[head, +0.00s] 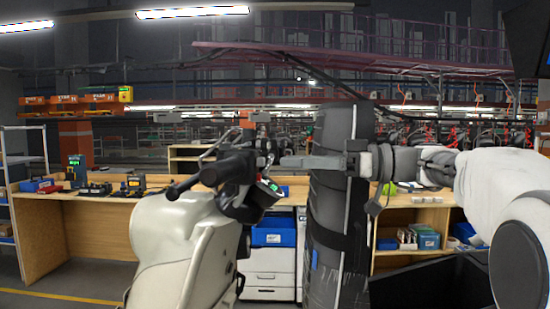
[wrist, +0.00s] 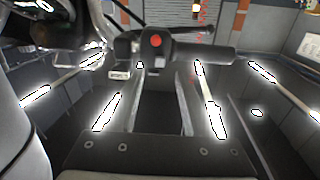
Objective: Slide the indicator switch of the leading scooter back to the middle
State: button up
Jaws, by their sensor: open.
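The pale scooter (head: 185,240) stands left of centre in the head view, with its black handlebar (head: 235,170) at the top. My gripper (head: 285,161) reaches in from the right, close to the handlebar controls. In the wrist view the handlebar (wrist: 210,52) runs across the top, with a dark switch housing (wrist: 157,60) bearing a red button (wrist: 156,41). My gripper's two fingers (wrist: 160,85) are apart with nothing held between them, and point toward this housing. Whether they touch it I cannot tell. The indicator switch's exact position is too small to make out.
A wooden workbench (head: 100,196) with tools and devices stands behind the scooter. A white drawer cabinet (head: 270,265) with a blue bin (head: 272,232) stands behind it. Shelves with boxes lie right.

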aim_at(261, 162)
jog(key=shift+w+a, duration=0.2)
jog(key=shift+a, duration=0.9)
jog(key=shift+w+a, duration=0.15)
jog(key=shift+a, duration=0.9)
jog(key=shift+c, duration=0.3)
grip_shut()
